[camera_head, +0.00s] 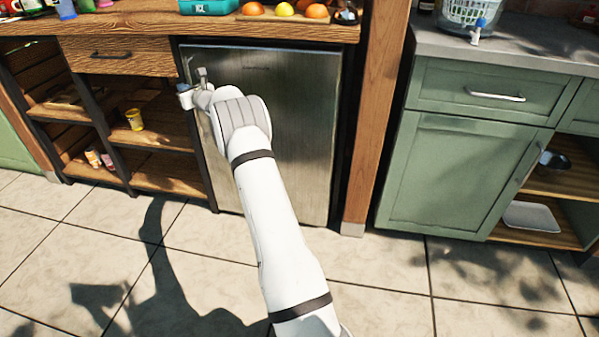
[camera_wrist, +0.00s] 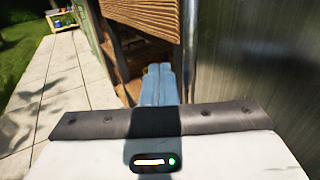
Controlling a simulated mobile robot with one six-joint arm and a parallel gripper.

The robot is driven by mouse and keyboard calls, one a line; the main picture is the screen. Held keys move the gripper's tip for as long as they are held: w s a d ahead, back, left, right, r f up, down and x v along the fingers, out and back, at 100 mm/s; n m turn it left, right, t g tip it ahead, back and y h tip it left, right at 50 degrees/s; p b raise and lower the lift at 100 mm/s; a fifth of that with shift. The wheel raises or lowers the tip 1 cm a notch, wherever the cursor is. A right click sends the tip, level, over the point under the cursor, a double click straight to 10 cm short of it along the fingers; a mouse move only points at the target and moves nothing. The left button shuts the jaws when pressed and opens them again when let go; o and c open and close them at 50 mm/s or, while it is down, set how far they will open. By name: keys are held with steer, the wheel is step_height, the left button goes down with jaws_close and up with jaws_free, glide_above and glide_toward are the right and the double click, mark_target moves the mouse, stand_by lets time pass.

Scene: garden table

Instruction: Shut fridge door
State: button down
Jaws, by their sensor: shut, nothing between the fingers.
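The fridge door (camera_head: 295,125) is a brushed-steel panel under the wooden counter. In the head view it looks flush or nearly flush with its frame, and I cannot tell whether a small gap is left. My gripper (camera_head: 187,68) is at the door's upper left edge, partly hidden by my own wrist. In the wrist view my gripper (camera_wrist: 160,70) has its blue-grey fingers together and empty. The steel door (camera_wrist: 265,55) fills the right side there, just beside the fingers. Whether they touch it is unclear.
Open wooden shelves (camera_head: 165,180) with a yellow cup (camera_head: 134,119) stand left of the fridge. A wooden post (camera_head: 372,120) and a green cabinet (camera_head: 455,170) are on the right. Oranges (camera_head: 317,11) lie on the counter above. The tiled floor (camera_head: 380,265) in front is clear.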

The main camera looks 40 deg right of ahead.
steer(key=s+a+b, duration=0.3)
steer(key=s+a, duration=0.4)
steer(key=a, duration=0.5)
steer(key=s+a+r+n+g+y+p, duration=0.3)
steer(key=s+a+r+n+p, duration=0.35)
steer(key=r, duration=0.25)
steer(key=s+a+r+n+g+y+p, duration=0.35)
steer(key=s+a+r+n+p, duration=0.35)
steer(key=r, duration=0.3)
steer(key=s+a+r+n+g+p, duration=0.25)
steer(key=s+n+p, duration=0.2)
steer(key=s, duration=0.55)
steer(key=s+a+r+n+g+p, duration=0.1)
steer(key=s+r+n+g+p, duration=0.25)
steer(key=s+n, duration=0.4)
steer(key=s+d+r+n+g+h+p, duration=0.1)
steer(key=s+d+r+n+h+p, duration=0.1)
steer(key=s, duration=0.6)
steer(key=s+d+r+n+h+p, duration=0.2)
steer(key=s+d+n+h+p, duration=0.2)
steer(key=s+p, duration=0.3)
steer(key=s+d+r+n+g+h+p, duration=0.1)
steer(key=s+d+r+n+h+p, duration=0.1)
steer(key=s, duration=0.8)
steer(key=shift+d+n+g+h+p, duration=0.35)
steer(key=shift+d+n+h+p, duration=0.2)
steer(key=shift+d+p, duration=0.7)
